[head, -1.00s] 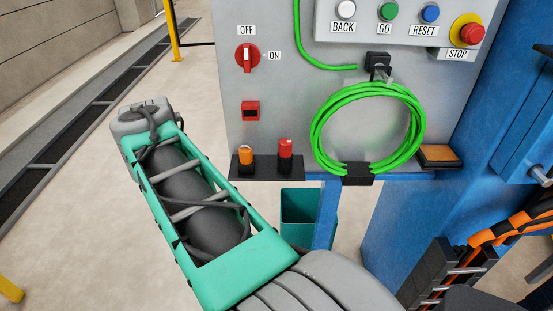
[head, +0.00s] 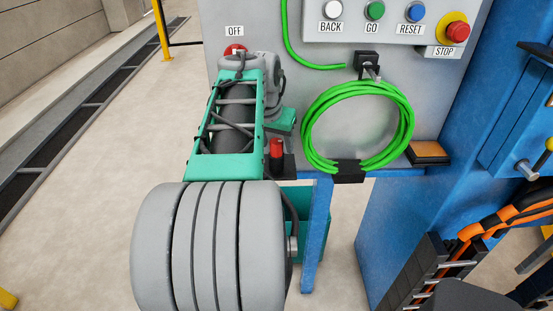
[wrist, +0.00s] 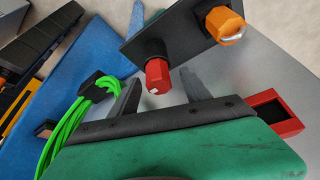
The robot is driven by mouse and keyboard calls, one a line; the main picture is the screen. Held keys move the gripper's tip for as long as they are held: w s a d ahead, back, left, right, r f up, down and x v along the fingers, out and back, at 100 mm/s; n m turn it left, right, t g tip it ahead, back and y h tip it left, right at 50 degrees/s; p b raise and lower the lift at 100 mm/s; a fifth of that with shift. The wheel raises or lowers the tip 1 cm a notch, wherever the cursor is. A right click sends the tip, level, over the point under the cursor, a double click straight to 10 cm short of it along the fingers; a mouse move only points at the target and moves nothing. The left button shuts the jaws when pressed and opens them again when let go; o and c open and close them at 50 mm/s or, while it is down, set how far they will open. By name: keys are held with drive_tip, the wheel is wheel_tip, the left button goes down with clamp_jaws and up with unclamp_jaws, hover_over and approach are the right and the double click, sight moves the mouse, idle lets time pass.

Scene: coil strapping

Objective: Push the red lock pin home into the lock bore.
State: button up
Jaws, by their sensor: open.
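The red lock pin (head: 277,149) stands upright in the black shelf on the front of the grey panel. In the wrist view the red lock pin (wrist: 157,76) shows between the fingertips of my gripper (wrist: 160,84), with a finger on either side. My gripper is open and holds nothing; I cannot tell whether a finger touches the pin. The lock bore (wrist: 274,113) is a red square frame with a dark opening, at the right of the wrist view. In the head view my arm hides the bore.
An orange pin (wrist: 222,24) with a metal loop stands beside the red one on the black shelf (wrist: 182,32). A green cable coil (head: 357,124) hangs on the panel to the right. Control buttons (head: 375,10) are above. A teal bin (head: 301,252) is below.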

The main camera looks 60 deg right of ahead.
drive_tip(key=shift+c, duration=0.6)
clamp_jaws()
